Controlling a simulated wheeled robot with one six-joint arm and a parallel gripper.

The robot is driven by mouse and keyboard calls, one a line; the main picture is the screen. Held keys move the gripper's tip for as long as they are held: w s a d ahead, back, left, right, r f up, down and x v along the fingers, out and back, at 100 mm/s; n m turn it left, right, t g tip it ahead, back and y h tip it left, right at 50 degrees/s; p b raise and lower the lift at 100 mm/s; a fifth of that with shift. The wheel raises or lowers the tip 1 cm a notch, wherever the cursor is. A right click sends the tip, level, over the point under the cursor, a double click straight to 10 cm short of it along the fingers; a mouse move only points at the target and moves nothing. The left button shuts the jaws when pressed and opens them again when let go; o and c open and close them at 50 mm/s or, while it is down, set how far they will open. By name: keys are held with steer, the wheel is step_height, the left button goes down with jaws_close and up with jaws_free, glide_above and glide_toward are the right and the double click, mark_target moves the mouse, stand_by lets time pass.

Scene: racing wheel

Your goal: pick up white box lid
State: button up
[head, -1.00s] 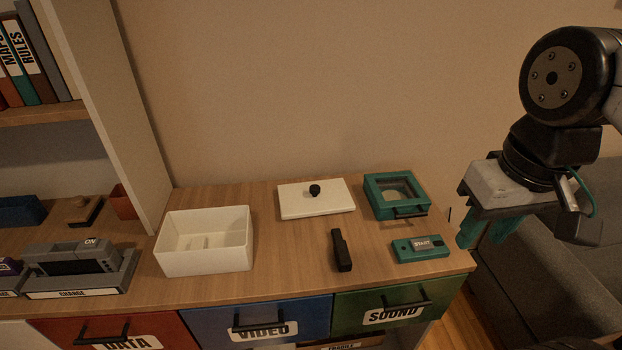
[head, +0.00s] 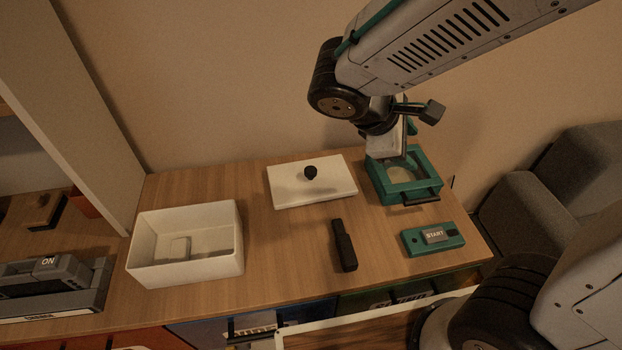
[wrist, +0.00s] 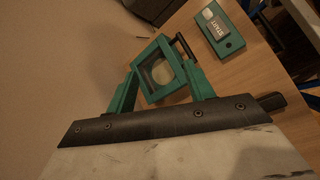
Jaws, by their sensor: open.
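The white box lid (head: 290,184) lies flat on the wooden counter near the wall, with a black round knob (head: 310,172) on top. The open white box (head: 222,268) stands to its left and nearer the front. My gripper (wrist: 162,88) is open, with its two teal fingers apart and nothing held. In the head view it is up over the teal framed box, right of the lid, and its fingertips are largely hidden there. The lid does not show in the wrist view.
The teal framed box (head: 428,186) with a black handle is right of the lid. A black stick-like object (head: 343,246) and a teal START device (head: 433,238) lie in front. A grey sofa (head: 545,200) is at the right. Bare counter lies between box and lid.

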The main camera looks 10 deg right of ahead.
steer(key=w+a+f+n+t+h, duration=0.1)
steer(key=w+a+f+n+t, duration=0.5)
steer(key=a+n, duration=0.35)
steer(key=n+t+y, duration=0.2)
steer(key=n+t, duration=0.1)
steer(key=n, duration=0.4)
glide_toward(308, 173)
steer(key=x, duration=0.4)
steer(key=shift+s+d+r, duration=0.1)
steer(key=shift+d+r, duration=0.05)
steer(key=shift+r, duration=0.05)
steer(key=shift+f, duration=0.25)
steer(key=x, duration=0.7)
steer(key=shift+w+f, duration=0.1)
steer(key=shift+w, duration=0.2)
steer(key=c, duration=1.1)
